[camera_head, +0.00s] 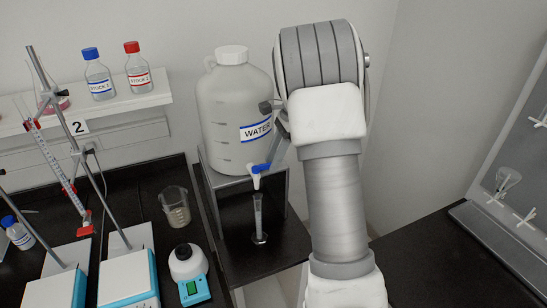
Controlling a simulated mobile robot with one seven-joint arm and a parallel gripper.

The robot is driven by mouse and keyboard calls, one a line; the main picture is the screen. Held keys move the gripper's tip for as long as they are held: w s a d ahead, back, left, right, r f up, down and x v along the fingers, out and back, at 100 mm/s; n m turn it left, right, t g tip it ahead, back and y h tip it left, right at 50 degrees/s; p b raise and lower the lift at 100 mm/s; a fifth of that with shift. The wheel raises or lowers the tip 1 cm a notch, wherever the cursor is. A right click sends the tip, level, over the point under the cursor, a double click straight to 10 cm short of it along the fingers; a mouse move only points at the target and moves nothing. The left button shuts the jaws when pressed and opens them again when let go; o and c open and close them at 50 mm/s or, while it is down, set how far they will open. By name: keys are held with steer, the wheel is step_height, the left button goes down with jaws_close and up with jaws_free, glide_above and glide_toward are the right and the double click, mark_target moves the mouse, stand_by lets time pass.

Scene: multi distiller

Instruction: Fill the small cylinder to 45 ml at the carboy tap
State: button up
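The white carboy (227,95) labelled WATER stands on a raised grey stand. Its tap (257,169), white with a blue lever, sticks out at the lower front. The small cylinder (258,212) stands upright on the dark bench below the tap spout. It is too small to read its marks or tell a water level, and no stream shows clearly.
A beaker (174,207) and a teal-and-white device (189,272) stand left of the stand (212,184). Two stirrer plates with rods and a burette (55,165) are further left. A wall shelf (110,105) holds stock bottles. The right bench (440,262) is mostly clear, beside a drying rack.

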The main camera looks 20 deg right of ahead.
jaws_close()
stand_by(0.3)
steer(key=shift+w+n+p, duration=0.3)
steer(key=shift+n+p, duration=0.35)
steer(key=shift+n, duration=0.05)
jaws_free()
steer(key=shift+r, duration=0.1)
